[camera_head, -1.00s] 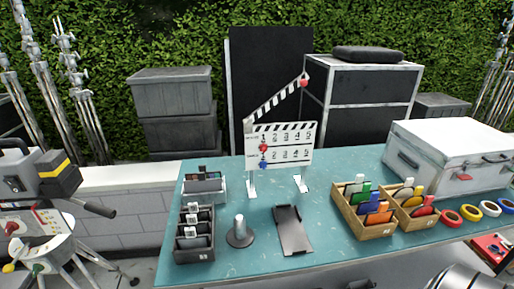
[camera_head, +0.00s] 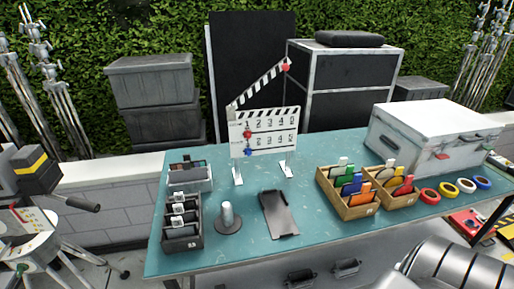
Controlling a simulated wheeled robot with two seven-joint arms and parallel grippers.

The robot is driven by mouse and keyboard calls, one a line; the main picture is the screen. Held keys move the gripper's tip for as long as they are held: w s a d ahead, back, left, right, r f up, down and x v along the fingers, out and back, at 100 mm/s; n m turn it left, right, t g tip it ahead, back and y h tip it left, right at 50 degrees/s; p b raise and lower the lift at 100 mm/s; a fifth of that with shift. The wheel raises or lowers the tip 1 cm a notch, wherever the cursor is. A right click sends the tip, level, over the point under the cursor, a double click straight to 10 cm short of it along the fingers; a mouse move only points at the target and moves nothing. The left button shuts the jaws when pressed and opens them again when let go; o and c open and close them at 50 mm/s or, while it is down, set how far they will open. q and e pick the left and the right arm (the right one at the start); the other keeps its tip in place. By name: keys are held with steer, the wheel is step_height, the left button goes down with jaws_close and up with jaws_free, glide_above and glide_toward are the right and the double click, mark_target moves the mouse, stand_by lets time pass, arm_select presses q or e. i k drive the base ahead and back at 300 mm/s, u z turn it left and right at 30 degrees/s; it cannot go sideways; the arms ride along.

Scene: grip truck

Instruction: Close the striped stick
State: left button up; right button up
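A white clapperboard (camera_head: 268,141) stands upright on two small feet at the back middle of the teal table. Its black-and-white striped stick (camera_head: 258,85) is raised, slanting up to the right from a hinge at the board's top left. A red knob sits at the stick's upper right end. A red and a blue round piece show on the board's left edge. Neither gripper is in view. A grey metal arm part of mine (camera_head: 455,268) shows at the lower right.
The teal table (camera_head: 330,225) also holds a dark slotted holder (camera_head: 182,228), a grey box (camera_head: 190,178), a round-based post (camera_head: 228,218), a dark clipboard-like tray (camera_head: 279,213), wooden card boxes (camera_head: 350,200), several tape rolls (camera_head: 448,189) and a silver case (camera_head: 440,135).

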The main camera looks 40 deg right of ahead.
mark_target(284, 65)
steer(key=u, duration=2.1)
steer(key=k, duration=0.8)
steer(key=z, duration=1.65)
